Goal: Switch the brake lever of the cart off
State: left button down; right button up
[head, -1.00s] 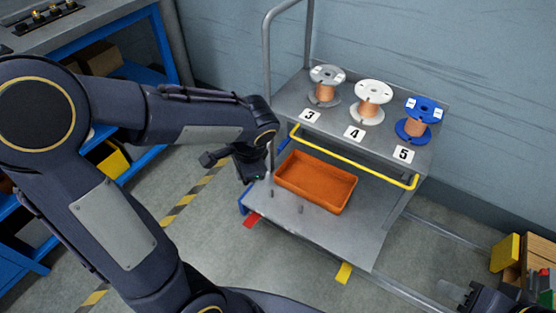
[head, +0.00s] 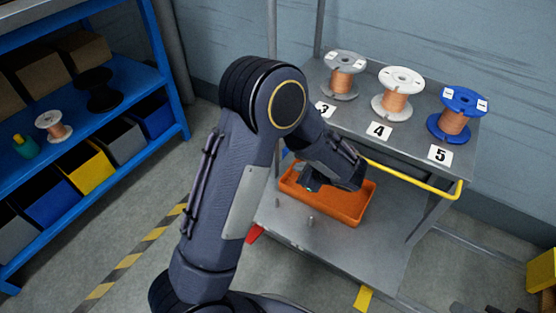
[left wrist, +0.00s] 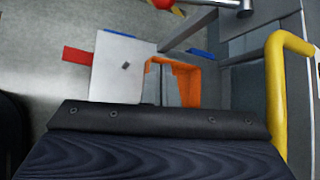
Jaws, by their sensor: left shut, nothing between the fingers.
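The grey cart (head: 330,250) stands at centre right in the head view. A red pedal-like tab (head: 255,233) sticks out low at its left corner, and a yellow one (head: 363,297) at its front. I cannot tell for sure which is the brake lever. The red tab also shows in the left wrist view (left wrist: 77,55), at upper left. My left gripper (head: 310,187) is shut and empty above the orange bin (head: 349,214), apart from both tabs. My forearm hides part of the cart's left side. My right gripper is not in view.
The yellow handle bar (head: 412,179) runs along the cart's upper shelf, close to my left wrist. Three spools, grey (head: 342,75), white (head: 398,93) and blue (head: 457,113), stand on top. A blue rack (head: 177,85) is at left. The striped floor between is clear.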

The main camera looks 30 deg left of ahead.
pick_arm(q)
jog(key=b+x, duration=0.4)
jog(key=x, duration=0.7)
jog(key=r, duration=0.1)
jog(key=s+r, duration=0.1)
jog(key=a+r, duration=0.1)
jog(key=r, duration=0.1)
jog(key=shift+s+a, duration=0.15)
jog(key=shift+s, duration=0.1)
jog(key=shift+m+g, duration=0.4)
jog(key=shift+g, duration=0.2)
jog(key=r+p, duration=0.2)
jog(key=p, duration=0.1)
jog(key=s+r+p, duration=0.1)
jog(key=r+p, duration=0.1)
jog(key=p, duration=0.1)
jog(key=shift+s+a+r, duration=0.1)
jog(key=shift+s+r, duration=0.05)
jog(key=shift+s, duration=0.05)
